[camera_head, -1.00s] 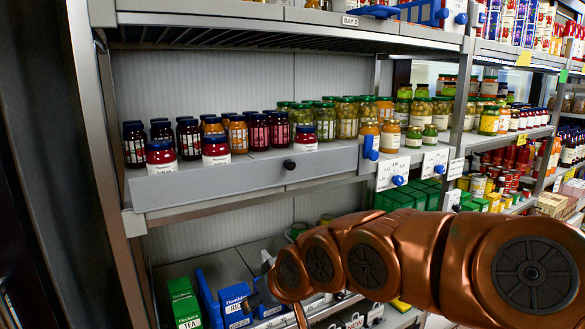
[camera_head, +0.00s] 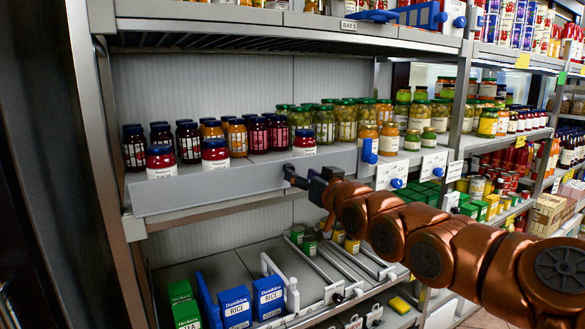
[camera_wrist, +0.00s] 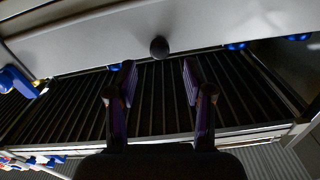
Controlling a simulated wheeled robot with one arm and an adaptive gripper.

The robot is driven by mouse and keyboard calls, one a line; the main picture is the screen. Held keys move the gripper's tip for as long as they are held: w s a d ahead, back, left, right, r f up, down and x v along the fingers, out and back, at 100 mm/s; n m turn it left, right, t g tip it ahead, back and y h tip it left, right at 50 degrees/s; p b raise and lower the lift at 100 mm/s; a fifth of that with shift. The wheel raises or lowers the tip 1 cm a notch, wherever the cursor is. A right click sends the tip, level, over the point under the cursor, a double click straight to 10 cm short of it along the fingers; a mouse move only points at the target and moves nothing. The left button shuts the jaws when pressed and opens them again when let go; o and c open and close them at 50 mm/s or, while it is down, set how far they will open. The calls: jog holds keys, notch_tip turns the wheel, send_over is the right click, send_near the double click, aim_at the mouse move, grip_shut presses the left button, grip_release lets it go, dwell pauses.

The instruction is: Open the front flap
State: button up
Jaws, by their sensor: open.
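The front flap (camera_head: 215,184) is a long grey panel along the front edge of the middle shelf, standing upright, with jars behind it. A dark round knob (camera_wrist: 159,47) sits on it and shows clearly in the wrist view, where the pale flap (camera_wrist: 215,22) runs across the top. My gripper (camera_head: 290,174) is at the flap's knob area in the head view and covers the knob there. In the wrist view my gripper (camera_wrist: 156,72) has its two purple-sided fingers apart, with the knob just beyond the gap between their tips. Nothing is between the fingers.
Dark jars (camera_head: 188,141) and green-lidded jars (camera_head: 325,123) stand behind the flap. Blue rice boxes (camera_head: 268,298) and green tea boxes (camera_head: 183,303) are on the lower shelf. A grey shelf post (camera_head: 93,150) rises at the left. The space in front of the flap's left part is clear.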

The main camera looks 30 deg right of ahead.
aim_at(265, 179)
jog(key=shift+w+d+p, duration=0.15)
jog(key=shift+w+p, duration=0.3)
jog(key=shift+w, duration=0.85)
jog(key=shift+w+d+p, duration=0.1)
jog(key=shift+w+p, duration=0.3)
jog(key=shift+w, duration=0.85)
jog(key=shift+c, duration=0.3)
grip_shut()
